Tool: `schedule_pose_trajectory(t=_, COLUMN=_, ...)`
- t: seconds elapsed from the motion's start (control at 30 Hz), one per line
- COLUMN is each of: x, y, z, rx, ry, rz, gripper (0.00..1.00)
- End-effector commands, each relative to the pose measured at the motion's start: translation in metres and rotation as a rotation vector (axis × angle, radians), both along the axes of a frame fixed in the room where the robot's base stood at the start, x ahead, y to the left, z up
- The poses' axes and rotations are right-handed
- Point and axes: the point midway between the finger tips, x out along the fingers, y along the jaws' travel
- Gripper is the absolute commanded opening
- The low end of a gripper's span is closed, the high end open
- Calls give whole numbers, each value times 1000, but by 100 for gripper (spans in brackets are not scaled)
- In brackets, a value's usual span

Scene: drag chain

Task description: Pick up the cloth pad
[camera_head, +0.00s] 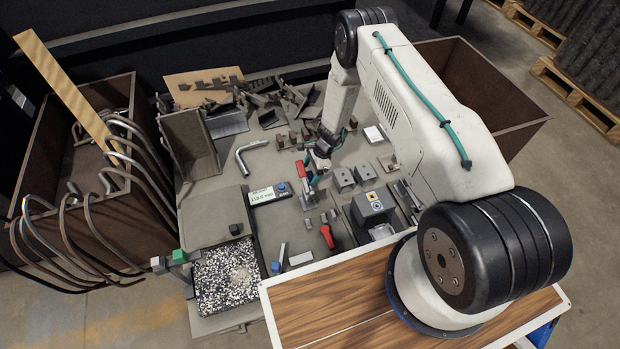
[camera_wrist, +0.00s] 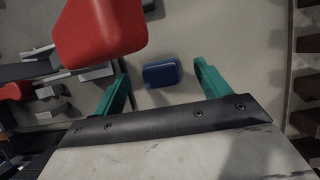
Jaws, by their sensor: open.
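A small dark blue block with rounded edges (camera_wrist: 162,73), which looks like the cloth pad, lies on the grey tabletop in the wrist view. It sits between and a little beyond the green fingers of my gripper (camera_wrist: 158,88), with a gap on both sides. My gripper is open and holds nothing. In the head view my gripper (camera_head: 325,148) is low over the middle of the bench, beside a red clamp handle (camera_head: 301,169). I cannot make out the pad clearly there; the gripper partly covers that spot.
The red handle (camera_wrist: 100,30) rises close to my left finger in the wrist view. Metal blocks (camera_head: 343,178), a bent pipe (camera_head: 252,152) and a second red handle (camera_head: 327,236) crowd the bench. A brown bin (camera_head: 470,75) stands to the right.

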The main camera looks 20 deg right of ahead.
Motion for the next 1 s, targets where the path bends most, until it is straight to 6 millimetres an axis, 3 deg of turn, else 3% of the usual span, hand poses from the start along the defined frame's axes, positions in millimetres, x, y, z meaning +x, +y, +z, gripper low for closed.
schedule_pose_trajectory(t=0.13, x=-2, y=9, z=-21, rx=0, ry=1, rz=3, gripper=75)
schedule_pose_trajectory(t=0.37, x=-1, y=11, z=-24, rx=1, ry=0, rz=1, gripper=75)
schedule_pose_trajectory(t=0.4, x=-1, y=11, z=-24, rx=0, ry=0, rz=1, gripper=73)
schedule_pose_trajectory(t=0.57, x=-1, y=11, z=-24, rx=0, ry=0, rz=1, gripper=28)
schedule_pose_trajectory(t=0.67, x=-1, y=11, z=-24, rx=0, ry=0, rz=1, gripper=23)
schedule_pose_trajectory(t=1.0, x=0, y=11, z=-18, rx=0, ry=0, rz=1, gripper=23)
